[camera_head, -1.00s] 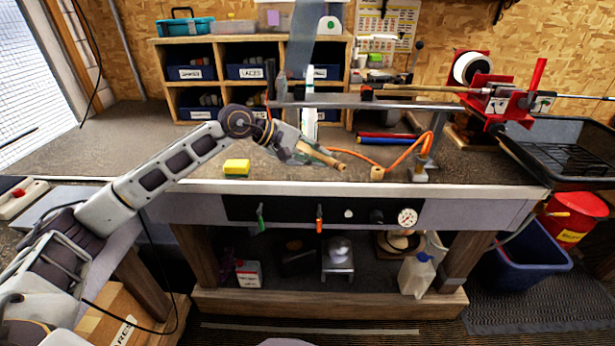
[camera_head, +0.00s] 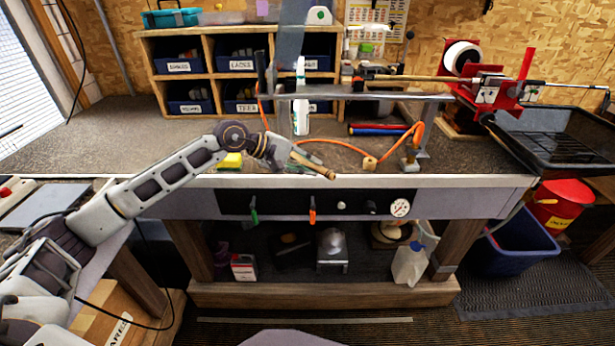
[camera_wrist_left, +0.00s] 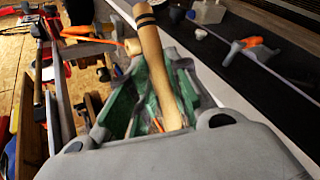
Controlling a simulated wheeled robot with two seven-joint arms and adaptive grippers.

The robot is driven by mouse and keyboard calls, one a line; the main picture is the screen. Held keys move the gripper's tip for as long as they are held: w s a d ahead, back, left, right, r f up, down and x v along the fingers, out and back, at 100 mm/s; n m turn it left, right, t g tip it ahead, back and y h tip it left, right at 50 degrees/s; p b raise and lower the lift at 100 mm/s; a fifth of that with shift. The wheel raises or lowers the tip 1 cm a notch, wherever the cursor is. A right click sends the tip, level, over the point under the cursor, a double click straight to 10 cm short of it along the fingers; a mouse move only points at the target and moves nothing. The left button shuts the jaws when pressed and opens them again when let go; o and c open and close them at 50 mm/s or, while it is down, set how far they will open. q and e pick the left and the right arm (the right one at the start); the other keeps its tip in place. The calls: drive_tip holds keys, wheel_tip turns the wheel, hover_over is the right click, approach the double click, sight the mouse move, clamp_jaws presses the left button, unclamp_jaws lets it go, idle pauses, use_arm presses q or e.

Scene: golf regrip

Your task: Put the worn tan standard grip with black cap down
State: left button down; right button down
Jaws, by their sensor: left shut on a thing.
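The tan grip (camera_head: 315,166) is in my left gripper (camera_head: 294,154), over the front part of the workbench (camera_head: 450,165). It slants down to the right, and its free end overlaps the bench's front edge in the head view. I cannot tell whether it touches the bench. In the left wrist view the grip (camera_wrist_left: 158,65) lies between the green-lined fingers of my left gripper (camera_wrist_left: 150,100), with dark bands near its far end. A black cap is not clear to see. My right gripper is not in view.
A yellow sponge (camera_head: 232,160) lies left of the gripper. An orange hose (camera_head: 415,140) with a wooden end piece (camera_head: 370,163) lies to the right. A clamped club shaft (camera_head: 420,78) and a grey bar (camera_head: 360,97) stand behind. The front right bench top is largely clear.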

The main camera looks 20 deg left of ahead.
sight(308, 177)
use_arm(q)
drive_tip(key=shift+f, duration=0.35)
drive_tip(key=shift+f, duration=1.85)
drive_tip(key=shift+f, duration=0.1)
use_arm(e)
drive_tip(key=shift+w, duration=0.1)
use_arm(q)
drive_tip(key=c, duration=1.3)
unclamp_jaws()
drive_tip(key=shift+c, duration=0.2)
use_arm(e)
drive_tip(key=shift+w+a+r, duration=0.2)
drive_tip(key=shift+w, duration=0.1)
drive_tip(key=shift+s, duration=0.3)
